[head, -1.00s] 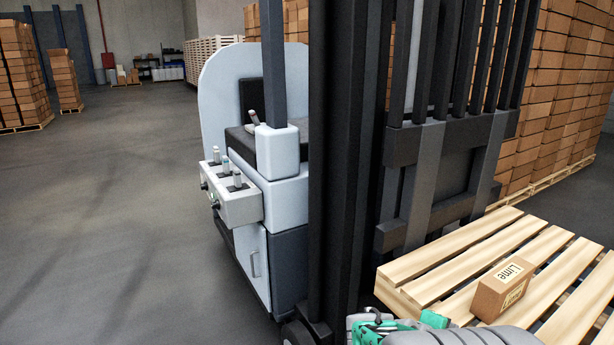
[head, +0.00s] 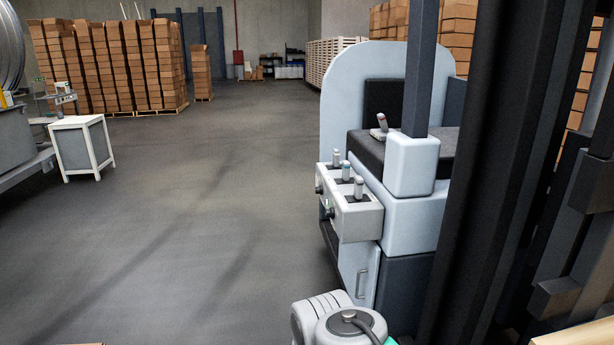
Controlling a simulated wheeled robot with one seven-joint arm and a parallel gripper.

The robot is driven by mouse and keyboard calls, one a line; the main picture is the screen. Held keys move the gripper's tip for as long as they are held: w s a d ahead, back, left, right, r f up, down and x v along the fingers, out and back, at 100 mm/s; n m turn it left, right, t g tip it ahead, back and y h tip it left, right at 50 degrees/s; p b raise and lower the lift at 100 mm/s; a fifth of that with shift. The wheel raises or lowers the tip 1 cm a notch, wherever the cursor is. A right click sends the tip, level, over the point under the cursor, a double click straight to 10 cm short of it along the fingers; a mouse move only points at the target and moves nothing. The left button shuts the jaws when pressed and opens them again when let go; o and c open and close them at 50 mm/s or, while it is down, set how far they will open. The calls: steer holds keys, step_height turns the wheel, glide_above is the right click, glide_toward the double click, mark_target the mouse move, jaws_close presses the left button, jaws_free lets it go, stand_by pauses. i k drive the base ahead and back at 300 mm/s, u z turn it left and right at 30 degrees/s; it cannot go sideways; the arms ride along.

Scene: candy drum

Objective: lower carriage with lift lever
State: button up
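The pale grey-blue forklift (head: 408,205) stands right of centre. The dark mast (head: 500,180) rises at the right. Part of the dark carriage (head: 556,298) shows at the right edge; its forks are out of view. One grey rounded link of my arm (head: 345,325) shows at the bottom, below and apart from the levers. My gripper is not in view.
Open grey floor (head: 190,230) lies left of the forklift. A small white-framed stand (head: 82,148) and grey machinery (head: 18,145) are at the left. Stacked cartons (head: 110,65) stand on pallets at the back. A seat with another lever (head: 380,127) is behind the control box.

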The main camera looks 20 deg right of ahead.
mark_target(358, 182)
steer(key=z, duration=0.05)
steer(key=i, duration=1.35)
steer(key=z, duration=0.3)
